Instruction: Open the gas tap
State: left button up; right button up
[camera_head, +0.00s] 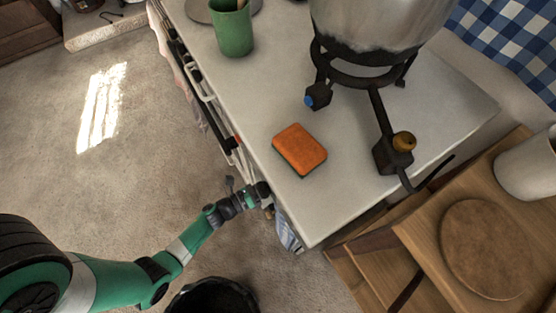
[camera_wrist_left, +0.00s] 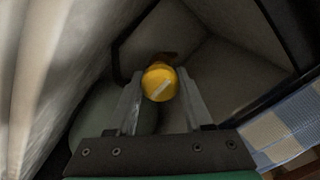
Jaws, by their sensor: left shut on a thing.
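In the left wrist view, a round yellow knob (camera_wrist_left: 159,82) with a pale bar mark on its face sits between the fingers of my left gripper (camera_wrist_left: 160,92). The fingers are shut on it, one at each side. I take it to be the gas tap. In the head view, my left gripper (camera_head: 268,206) reaches in beside the counter's front edge, and its fingertips and the yellow knob are hidden there. My right gripper is not in view.
The pale counter (camera_head: 348,180) holds an orange sponge (camera_head: 299,149), a green cup (camera_head: 233,30) and a large metal pot (camera_head: 375,22) on the burner. A checked cloth (camera_wrist_left: 290,125) hangs close to my left gripper. A wooden stool (camera_head: 425,235) stands at the right.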

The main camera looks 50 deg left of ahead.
pick_arm(q)
grip_shut()
jog(key=shift+n, duration=0.4)
jog(key=n, duration=0.3)
jog(key=shift+p, duration=0.4)
jog(key=n+p, duration=0.1)
jog(key=n, duration=0.4)
jog(key=n+p, duration=0.1)
jog(key=n, duration=0.3)
jog(key=shift+r+n, duration=0.1)
jog(key=shift+n, duration=0.2)
jog(key=shift+n+p, duration=0.35)
jog(key=shift+n, duration=1.95)
